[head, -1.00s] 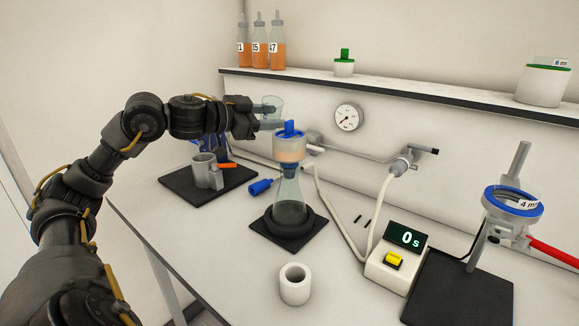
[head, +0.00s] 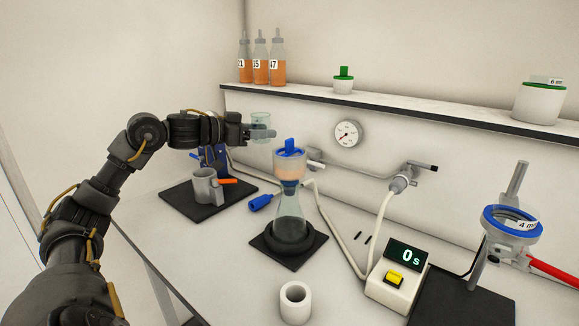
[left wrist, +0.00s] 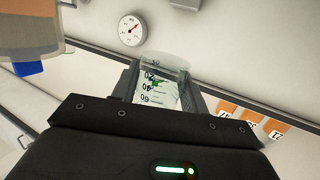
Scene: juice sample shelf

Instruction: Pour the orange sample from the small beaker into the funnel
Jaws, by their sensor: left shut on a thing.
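My left gripper (head: 262,134) is shut on the small clear beaker (head: 260,121), which looks about upright. I see no orange in the beaker's visible part; the fingers hide its lower part. The beaker shows between the fingers in the left wrist view (left wrist: 158,82), with its printed scale. The funnel (head: 289,168) has a blue piece on top and a pale orange band inside. It sits on a clear flask (head: 291,212) on a dark mat. The beaker is up and left of the funnel, apart from it. The funnel also shows at upper left in the left wrist view (left wrist: 28,28).
A grey mug (head: 204,187) stands on a dark mat at left. A white ring (head: 295,303) is in front of the flask, and a timer (head: 397,279) reading 0 s stands to the right. Bottles of orange liquid (head: 261,72) stand on the back shelf.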

